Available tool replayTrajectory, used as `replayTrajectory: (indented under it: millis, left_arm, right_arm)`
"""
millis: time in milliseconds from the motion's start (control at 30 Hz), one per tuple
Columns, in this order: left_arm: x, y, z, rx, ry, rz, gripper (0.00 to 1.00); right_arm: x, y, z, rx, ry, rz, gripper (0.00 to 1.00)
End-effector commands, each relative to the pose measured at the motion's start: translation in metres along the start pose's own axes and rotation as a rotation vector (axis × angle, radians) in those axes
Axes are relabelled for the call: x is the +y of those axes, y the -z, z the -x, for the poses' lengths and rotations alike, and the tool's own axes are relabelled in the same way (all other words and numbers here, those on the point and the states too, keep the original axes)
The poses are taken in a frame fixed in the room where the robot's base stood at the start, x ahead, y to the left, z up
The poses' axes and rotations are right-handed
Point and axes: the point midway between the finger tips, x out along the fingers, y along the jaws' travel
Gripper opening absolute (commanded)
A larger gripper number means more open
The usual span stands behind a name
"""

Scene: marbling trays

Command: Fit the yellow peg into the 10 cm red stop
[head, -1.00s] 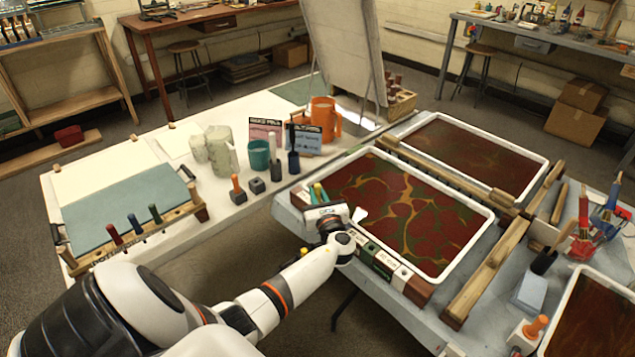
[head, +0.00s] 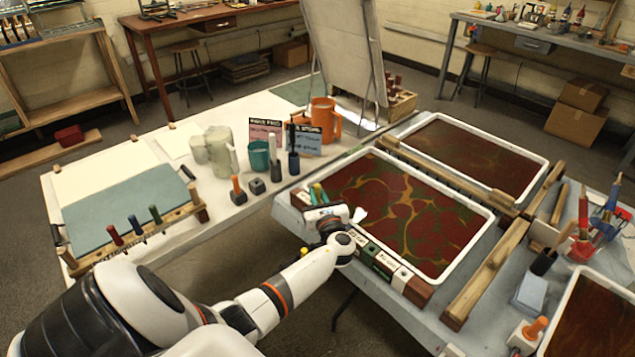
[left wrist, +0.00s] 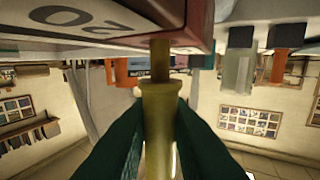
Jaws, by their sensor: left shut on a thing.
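My left gripper (left wrist: 160,105) has its dark green fingers closed around the yellow peg (left wrist: 158,130). The peg's thin brown shank points at a red block (left wrist: 198,25) with dark numerals on a pale face, turned over in the left wrist view. The shank meets the block's edge; I cannot tell whether it is inside or in front. The right gripper is out of view.
The marbled tray (head: 463,250) lies right of the gripper, with a row of labelled blocks (head: 380,258) along its near edge. Yellow and green upright pieces (head: 318,191) stand just behind the gripper. Cups, including a teal cup (head: 259,156), stand on the white table.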

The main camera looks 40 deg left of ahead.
Motion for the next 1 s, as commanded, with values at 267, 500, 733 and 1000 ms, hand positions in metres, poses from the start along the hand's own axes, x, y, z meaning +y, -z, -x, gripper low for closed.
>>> replayTrajectory:
  millis: [267,500,733,1000]
  left_arm:
    - [-0.0008,-0.0032,0.0012,-0.005,0.001,-0.004,0.00]
    - [-0.0007,-0.0052,0.0014,-0.005,0.000,-0.004,0.00]
    - [-0.0008,-0.0094,0.0019,-0.008,0.000,-0.006,0.00]
    - [-0.0009,-0.0098,0.0030,-0.011,-0.002,-0.008,0.00]
  right_arm:
    - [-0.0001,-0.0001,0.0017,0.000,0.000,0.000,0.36]
    - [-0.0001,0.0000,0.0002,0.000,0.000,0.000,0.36]
    - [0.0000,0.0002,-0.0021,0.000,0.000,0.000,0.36]
    - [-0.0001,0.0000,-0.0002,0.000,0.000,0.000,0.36]
